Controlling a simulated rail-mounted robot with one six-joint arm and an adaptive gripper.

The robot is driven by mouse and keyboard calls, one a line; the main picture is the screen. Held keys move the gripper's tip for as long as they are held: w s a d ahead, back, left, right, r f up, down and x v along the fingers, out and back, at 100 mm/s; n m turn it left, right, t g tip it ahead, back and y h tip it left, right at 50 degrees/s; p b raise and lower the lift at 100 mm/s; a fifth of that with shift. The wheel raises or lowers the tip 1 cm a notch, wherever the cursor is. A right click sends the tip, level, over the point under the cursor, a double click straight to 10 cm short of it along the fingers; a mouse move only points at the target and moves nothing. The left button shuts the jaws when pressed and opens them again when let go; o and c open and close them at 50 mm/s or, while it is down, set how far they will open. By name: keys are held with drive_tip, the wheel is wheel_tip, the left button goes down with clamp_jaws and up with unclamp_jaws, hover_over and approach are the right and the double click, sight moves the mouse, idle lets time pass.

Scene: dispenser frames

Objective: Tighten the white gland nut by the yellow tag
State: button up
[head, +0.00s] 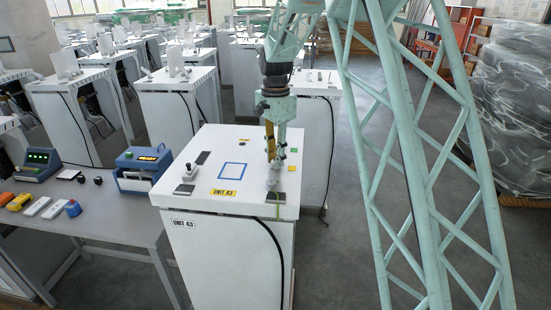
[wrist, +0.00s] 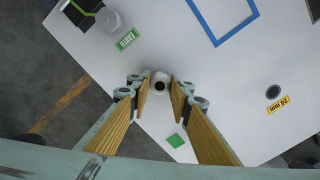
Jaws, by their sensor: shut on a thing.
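A white round fitting with a dark centre, the white gland nut (wrist: 161,80), stands on the white top of the cabinet (wrist: 245,150). My gripper (wrist: 160,95) is shut on it, one wood-coloured finger pad on each side. A small yellow tag (head: 291,168) lies just to the right of the gripper.
A blue outlined square (head: 232,169) and a yellow unit label (head: 223,193) mark the cabinet top. A metal fitting (head: 190,171) stands at its left. A grey bench (head: 100,210) with instruments is at the left. More white cabinets stand behind.

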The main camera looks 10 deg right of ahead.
drive_tip(key=o, duration=0.8)
drive_tip(key=shift+o, duration=0.2)
drive_tip(key=shift+r, duration=0.15)
wheel_tip(320, 180, up, 12)
idle(0.3)
drive_tip(key=shift+s, duration=0.1)
idle(0.3)
